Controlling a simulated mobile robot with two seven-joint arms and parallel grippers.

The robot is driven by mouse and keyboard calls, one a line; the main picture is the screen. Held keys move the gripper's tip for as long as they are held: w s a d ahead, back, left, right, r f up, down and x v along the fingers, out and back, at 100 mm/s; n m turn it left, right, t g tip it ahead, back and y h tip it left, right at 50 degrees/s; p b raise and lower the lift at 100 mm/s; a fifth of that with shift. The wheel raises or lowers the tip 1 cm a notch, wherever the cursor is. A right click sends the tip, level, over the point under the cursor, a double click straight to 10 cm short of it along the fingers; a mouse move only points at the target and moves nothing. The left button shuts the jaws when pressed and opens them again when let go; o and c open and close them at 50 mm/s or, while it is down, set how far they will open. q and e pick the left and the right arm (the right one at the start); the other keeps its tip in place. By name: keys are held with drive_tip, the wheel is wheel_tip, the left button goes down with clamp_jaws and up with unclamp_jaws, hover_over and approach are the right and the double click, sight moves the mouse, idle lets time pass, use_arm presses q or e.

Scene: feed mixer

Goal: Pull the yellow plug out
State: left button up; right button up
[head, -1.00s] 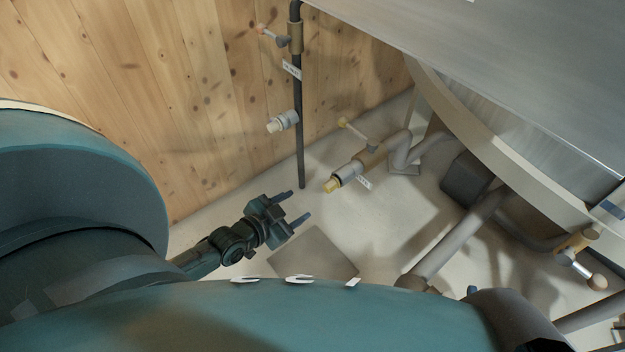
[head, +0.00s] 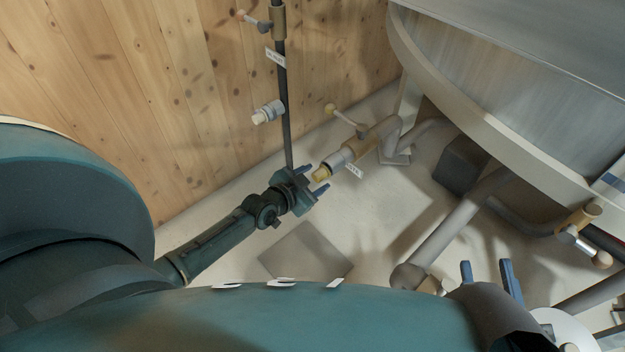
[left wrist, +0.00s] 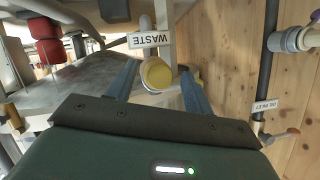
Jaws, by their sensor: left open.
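The yellow plug (head: 321,174) caps the end of the metal waste pipe fitting (head: 340,160) low near the floor. In the left wrist view the plug (left wrist: 156,73) shows face-on below the WASTE label (left wrist: 150,40). My left gripper (head: 318,177) is open, with its two blue fingers at the plug, one on each side in the picture. It also shows in the left wrist view (left wrist: 162,70), with the plug between the fingers; I cannot tell whether they touch it. My right gripper (head: 486,264) shows at the lower right, its blue fingers apart with nothing seen between them.
A valve lever (head: 331,110) stands above the waste fitting. A dark vertical pipe (head: 285,130) with a pale-capped fitting (head: 268,112) runs along the wooden wall. The large metal vessel (head: 500,80) fills the upper right. A grey floor plate (head: 305,252) lies below.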

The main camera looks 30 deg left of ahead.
use_arm(q)
clamp_jaws()
idle(0.8)
